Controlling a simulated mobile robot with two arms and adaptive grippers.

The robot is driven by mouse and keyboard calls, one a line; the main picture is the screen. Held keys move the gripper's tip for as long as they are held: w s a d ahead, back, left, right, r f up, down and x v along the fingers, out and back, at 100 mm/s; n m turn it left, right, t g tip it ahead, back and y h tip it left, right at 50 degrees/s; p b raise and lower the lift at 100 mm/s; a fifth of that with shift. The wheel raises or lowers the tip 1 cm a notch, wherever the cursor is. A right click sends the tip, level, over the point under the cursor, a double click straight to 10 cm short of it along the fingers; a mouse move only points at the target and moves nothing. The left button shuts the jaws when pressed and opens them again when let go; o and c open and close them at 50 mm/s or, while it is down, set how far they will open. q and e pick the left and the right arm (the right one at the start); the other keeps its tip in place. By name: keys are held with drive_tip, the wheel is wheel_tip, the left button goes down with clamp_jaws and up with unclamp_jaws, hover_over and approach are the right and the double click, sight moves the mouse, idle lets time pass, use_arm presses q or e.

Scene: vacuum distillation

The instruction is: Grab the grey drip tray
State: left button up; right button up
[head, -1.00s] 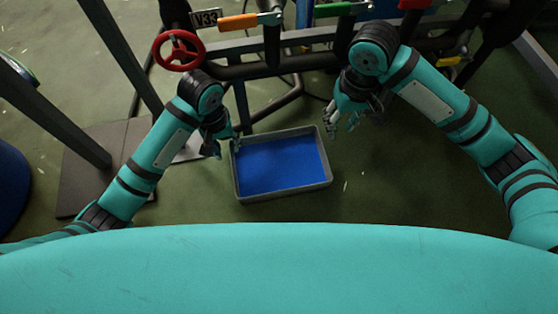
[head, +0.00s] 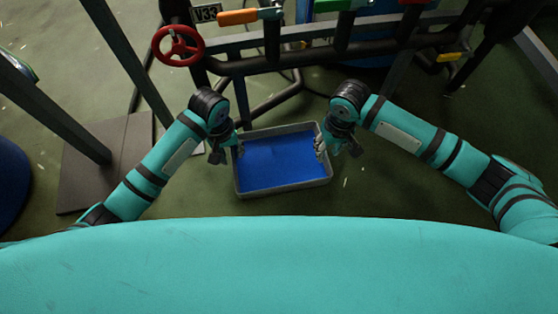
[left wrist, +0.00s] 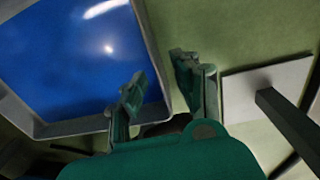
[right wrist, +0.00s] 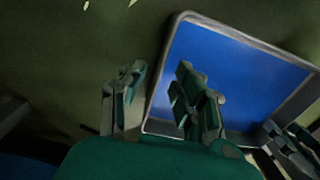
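The grey drip tray (head: 286,189) is rectangular, holds a blue liquid (head: 280,163), and rests on the green floor below the pipe frame. My left gripper (head: 228,151) is open at the tray's left wall. In the left wrist view its fingers (left wrist: 158,68) lie on either side of the tray rim (left wrist: 75,127), apart from each other. My right gripper (head: 327,148) is open at the right wall. In the right wrist view its fingers (right wrist: 162,80) also lie either side of the rim (right wrist: 246,39). I cannot tell whether any finger touches the tray.
A pipe frame with a red handwheel (head: 178,46), an orange handle (head: 238,17) and a green handle (head: 340,6) stands just behind the tray. A grey plate (head: 105,165) with a post lies at the left. The floor in front and to the right is clear.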

sight(326, 155)
use_arm(q)
drive_tip(key=shift+f, duration=0.65)
use_arm(e)
drive_tip(key=shift+f, duration=1.55)
use_arm(q)
clamp_jaws()
use_arm(e)
clamp_jaws()
drive_tip(key=shift+r, duration=0.1)
